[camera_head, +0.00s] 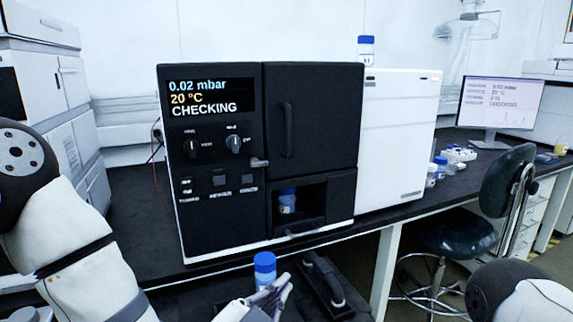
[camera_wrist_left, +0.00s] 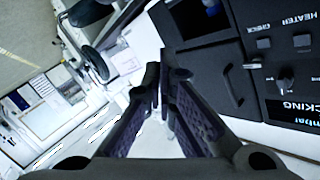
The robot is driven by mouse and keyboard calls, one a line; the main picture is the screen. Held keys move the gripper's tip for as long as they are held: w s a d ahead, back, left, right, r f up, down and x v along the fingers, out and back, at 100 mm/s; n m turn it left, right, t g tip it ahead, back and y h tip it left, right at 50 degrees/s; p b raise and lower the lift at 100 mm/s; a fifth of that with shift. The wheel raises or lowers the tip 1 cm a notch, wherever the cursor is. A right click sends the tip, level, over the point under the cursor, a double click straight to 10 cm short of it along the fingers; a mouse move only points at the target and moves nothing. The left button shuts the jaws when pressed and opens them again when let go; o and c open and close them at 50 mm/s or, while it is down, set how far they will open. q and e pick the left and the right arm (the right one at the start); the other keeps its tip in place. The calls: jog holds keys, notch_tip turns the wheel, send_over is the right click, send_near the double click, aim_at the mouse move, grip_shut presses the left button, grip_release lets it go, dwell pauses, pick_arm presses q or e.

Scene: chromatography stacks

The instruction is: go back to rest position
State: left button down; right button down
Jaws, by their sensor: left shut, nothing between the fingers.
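My left gripper (camera_head: 272,294) is low in front of the bench in the head view, its fingers together and empty. Its closed fingers also show in the middle of the left wrist view (camera_wrist_left: 163,82), with the black instrument front beside them. The black and white instrument (camera_head: 217,225) stands on the bench, its display reading 0.02 mbar, 20 °C, CHECKING. A blue-capped bottle (camera_head: 287,201) stands in its small open lower compartment. Only a dark and white part of my right arm shows at the lower right; the right gripper is not in view.
Another blue-capped bottle (camera_head: 265,269) stands close behind my left gripper. One more (camera_head: 366,48) stands on top of the instrument. A dark chair (camera_head: 505,200), a monitor (camera_head: 499,104) and several small vials (camera_head: 458,154) are at the right.

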pick_arm(q)
jog(key=s+a+f+n+g+y, duration=0.15)
jog(key=s+a+f+g, duration=0.3)
jog(key=f, duration=0.45)
jog(key=s+a+f+n+g+y, duration=0.1)
jog(key=s+a+f+n+g, duration=0.2)
jog(key=s+f, duration=0.5)
jog(key=s+a+f+n+g+y, duration=0.1)
jog(key=s+a+f+n+g, duration=0.1)
jog(key=s, duration=0.6)
jog(key=s+a+f+n+g+y, duration=0.2)
jog(key=s+a+f+g, duration=0.2)
jog(key=s+a, duration=0.3)
jog(key=s+a+f+n+g+y, duration=0.1)
jog(key=s+a+f+g, duration=0.3)
jog(key=s, duration=0.6)
jog(key=shift+a+n+p, duration=0.3)
jog(key=shift+a+n, duration=0.3)
jog(key=shift+n, duration=0.25)
